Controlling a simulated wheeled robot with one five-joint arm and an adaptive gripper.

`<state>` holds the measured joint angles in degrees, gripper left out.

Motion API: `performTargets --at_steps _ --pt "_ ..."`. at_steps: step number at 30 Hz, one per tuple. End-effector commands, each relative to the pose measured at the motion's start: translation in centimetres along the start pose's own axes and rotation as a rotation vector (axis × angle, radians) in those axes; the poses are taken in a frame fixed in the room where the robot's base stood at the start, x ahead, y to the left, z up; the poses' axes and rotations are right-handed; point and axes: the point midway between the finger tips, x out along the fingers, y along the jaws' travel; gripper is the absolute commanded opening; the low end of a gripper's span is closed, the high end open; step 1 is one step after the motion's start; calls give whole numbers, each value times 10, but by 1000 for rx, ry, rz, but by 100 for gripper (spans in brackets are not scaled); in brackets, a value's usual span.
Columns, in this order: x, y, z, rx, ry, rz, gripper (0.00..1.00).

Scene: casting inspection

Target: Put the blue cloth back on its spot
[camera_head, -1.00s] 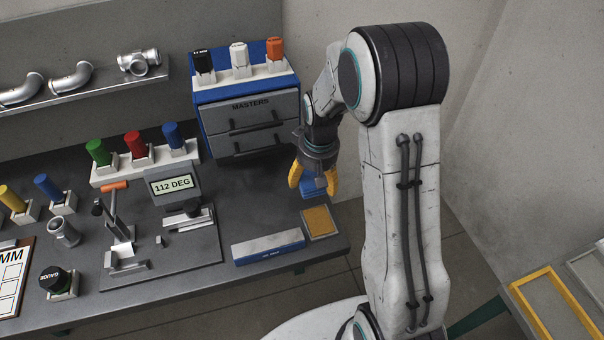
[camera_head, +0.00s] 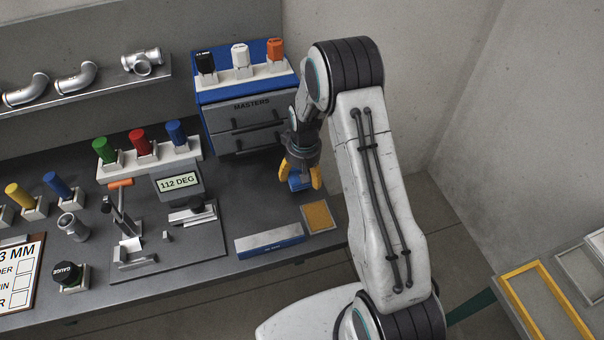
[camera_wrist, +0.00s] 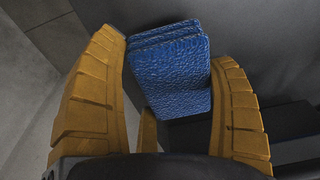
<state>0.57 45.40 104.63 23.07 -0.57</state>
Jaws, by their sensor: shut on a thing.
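The blue cloth (camera_head: 298,182) is a folded, textured stack held between the yellow fingers of my gripper (camera_head: 301,178). In the wrist view the cloth (camera_wrist: 172,72) sits between the two fingers of my gripper (camera_wrist: 170,95), with its folded layers at the top. In the head view my gripper points down over the right end of the bench, just behind a yellow-orange pad in a pale frame (camera_head: 318,216). The cloth appears to be above the bench; the exact gap cannot be told. Part of the cloth is hidden by the fingers.
A blue and grey block (camera_head: 269,240) lies left of the pad. The blue masters cabinet (camera_head: 245,115) stands behind, with coloured gauges on top. A fixture with a 112 DEG display (camera_head: 177,181) is further left. A yellow-rimmed tray (camera_head: 545,300) is at lower right.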

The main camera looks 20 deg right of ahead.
Motion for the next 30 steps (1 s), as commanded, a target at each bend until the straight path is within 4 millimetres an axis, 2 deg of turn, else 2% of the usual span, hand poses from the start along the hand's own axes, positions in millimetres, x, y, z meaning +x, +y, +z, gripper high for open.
performTargets --at_steps 3,17,18,24,30 --pt "11 0 2 0 -1 0 54" --pt "16 0 2 0 1 0 54" --pt "15 0 2 0 1 0 83" --pt "15 0 2 0 0 0 100" --pt "15 0 2 0 0 0 100"
